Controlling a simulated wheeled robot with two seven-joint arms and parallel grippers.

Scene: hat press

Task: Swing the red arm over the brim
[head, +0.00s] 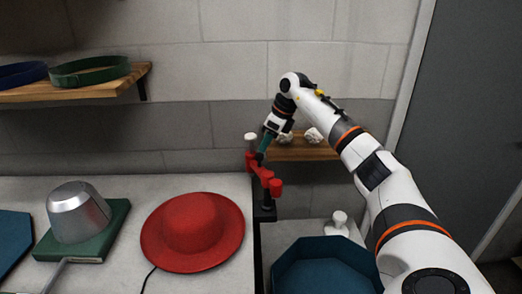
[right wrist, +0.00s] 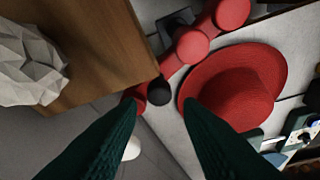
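The red arm (head: 264,175) of the press stands on a dark post at the right edge of the light table. It has a red round knob (head: 275,187) at its near end. The red hat (head: 192,226) lies brim down on the table, left of the arm. My right gripper (head: 263,155) is at the arm's far end, fingers pointing down. In the right wrist view its two green fingers (right wrist: 160,103) are apart, with a black round end and part of the red arm (right wrist: 190,45) just beyond the tips. Contact cannot be told. My left gripper is not in view.
A metal hat block (head: 78,212) sits on a green base at the left. A wooden shelf (head: 300,150) with crumpled white pieces is behind my right gripper. A dark blue tray (head: 325,265) lies at the lower right. Belts lie on the upper left shelf (head: 75,90).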

